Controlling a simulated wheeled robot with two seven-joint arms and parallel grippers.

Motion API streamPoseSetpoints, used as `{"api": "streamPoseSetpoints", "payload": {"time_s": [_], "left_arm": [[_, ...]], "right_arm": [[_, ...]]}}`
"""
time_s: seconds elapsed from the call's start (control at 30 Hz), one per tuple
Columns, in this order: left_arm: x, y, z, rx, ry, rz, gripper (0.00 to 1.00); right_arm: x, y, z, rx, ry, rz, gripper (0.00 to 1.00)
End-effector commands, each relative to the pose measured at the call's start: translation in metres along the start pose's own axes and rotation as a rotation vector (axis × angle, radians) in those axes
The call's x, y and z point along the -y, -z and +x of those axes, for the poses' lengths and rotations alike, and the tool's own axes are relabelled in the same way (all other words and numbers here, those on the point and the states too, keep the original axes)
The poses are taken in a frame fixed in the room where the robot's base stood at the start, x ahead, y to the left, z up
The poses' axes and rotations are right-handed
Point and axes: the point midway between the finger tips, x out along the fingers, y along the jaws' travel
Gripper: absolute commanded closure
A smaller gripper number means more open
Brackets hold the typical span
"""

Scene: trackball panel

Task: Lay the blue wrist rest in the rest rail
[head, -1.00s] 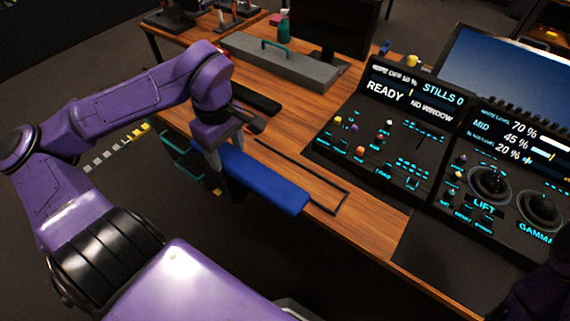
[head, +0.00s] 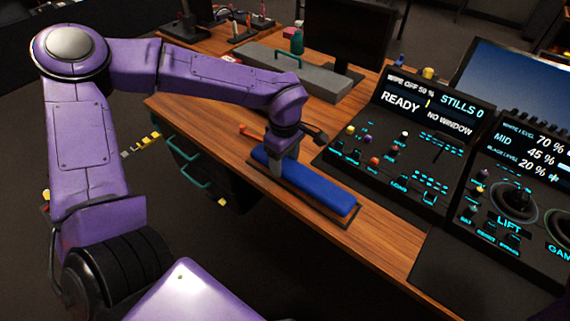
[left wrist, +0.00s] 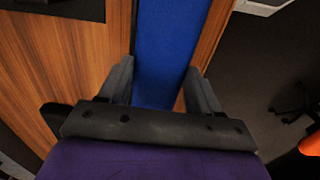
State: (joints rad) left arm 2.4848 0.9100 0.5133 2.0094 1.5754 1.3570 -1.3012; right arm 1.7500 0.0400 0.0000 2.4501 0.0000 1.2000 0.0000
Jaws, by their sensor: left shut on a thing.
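The long blue wrist rest (head: 320,192) is over the rest rail (head: 343,226), a dark rectangular frame near the desk's front edge. Their outlines line up closely in the head view. I cannot tell whether the rest sits fully down in the rail or slightly above it. My left gripper (head: 278,165) is shut on the rest towards its left end, pointing down. In the left wrist view the gripper (left wrist: 160,68) has its two fingers on either side of the blue wrist rest (left wrist: 168,35). The rail is partly hidden by the rest. My right gripper is out of view.
The black control panel (head: 405,135) with knobs and a screen stands right of the rail. A grey box (head: 315,82) with a teal handle and a monitor (head: 345,30) stand behind. An orange item (head: 250,132) lies left of my gripper. Bare wood (head: 375,250) shows in front.

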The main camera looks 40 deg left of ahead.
Motion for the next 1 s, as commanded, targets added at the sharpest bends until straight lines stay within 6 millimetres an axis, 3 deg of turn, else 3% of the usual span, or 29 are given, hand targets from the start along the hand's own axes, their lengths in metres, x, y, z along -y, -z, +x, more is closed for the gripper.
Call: {"api": "streamPoseSetpoints", "payload": {"time_s": [0.1,0.4,0.43,0.5,0.8,1.0], "left_arm": [[0.0,0.0,0.016,0.001,0.0,0.001,0.72],[0.001,0.0,0.018,0.001,0.0,0.001,0.72],[0.001,0.0,0.018,0.0,0.0,0.001,0.27],[0.001,0.0,0.018,0.0,0.0,0.001,0.11],[0.0,0.0,0.015,0.0,-0.002,0.001,0.11],[0.0,0.0,-0.024,0.0,-0.005,0.0,0.11]], "right_arm": [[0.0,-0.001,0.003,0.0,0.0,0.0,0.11],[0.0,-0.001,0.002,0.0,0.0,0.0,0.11],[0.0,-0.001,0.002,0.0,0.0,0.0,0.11],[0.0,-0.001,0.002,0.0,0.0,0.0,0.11],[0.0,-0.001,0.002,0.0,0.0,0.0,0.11],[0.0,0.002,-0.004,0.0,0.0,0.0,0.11]]}}
